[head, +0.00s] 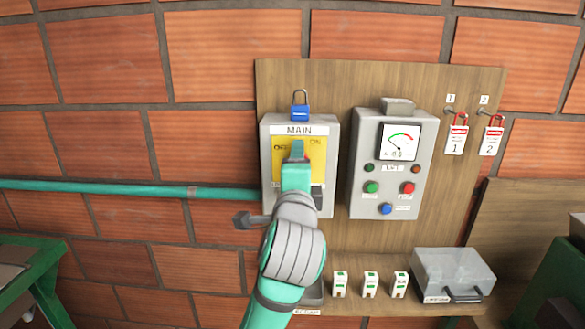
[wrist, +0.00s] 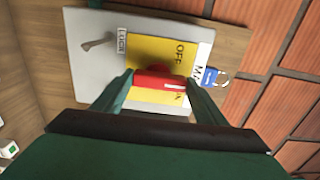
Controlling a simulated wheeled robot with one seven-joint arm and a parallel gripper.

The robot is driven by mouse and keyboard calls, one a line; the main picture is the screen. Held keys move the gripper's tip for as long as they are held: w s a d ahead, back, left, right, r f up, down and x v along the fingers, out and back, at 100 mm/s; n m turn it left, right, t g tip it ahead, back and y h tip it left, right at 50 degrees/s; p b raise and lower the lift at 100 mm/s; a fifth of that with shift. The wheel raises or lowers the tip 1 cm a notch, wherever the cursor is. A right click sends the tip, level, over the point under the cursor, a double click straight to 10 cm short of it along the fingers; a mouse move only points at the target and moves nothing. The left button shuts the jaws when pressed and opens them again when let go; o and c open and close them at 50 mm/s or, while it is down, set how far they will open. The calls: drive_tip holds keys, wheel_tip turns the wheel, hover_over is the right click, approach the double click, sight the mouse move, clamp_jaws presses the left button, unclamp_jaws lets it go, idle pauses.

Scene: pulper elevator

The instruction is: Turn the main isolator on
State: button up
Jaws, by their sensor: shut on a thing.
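The main isolator is a grey box (head: 327,140) with a MAIN label and a yellow plate (head: 280,163) marked OFF at left and ON at right. Its red handle (wrist: 158,82) shows in the wrist view, with a white stripe pointing towards the MAIN label, between OFF and ON and nearer ON. My gripper (head: 297,150) is in front of the plate and hides the handle in the head view. In the wrist view my gripper (wrist: 160,88) has its fingers at the two ends of the handle, shut on it.
A blue padlock (head: 300,112) is at the box's top edge. A grey lever (wrist: 98,45) sits beside the LOCK label. A meter panel (head: 362,190) stands close at right, with tags (head: 456,140) beyond.

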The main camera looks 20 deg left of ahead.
drive_tip(key=shift+s+a+r, duration=0.2)
drive_tip(key=shift+a+r, duration=0.05)
drive_tip(key=shift+r, duration=0.05)
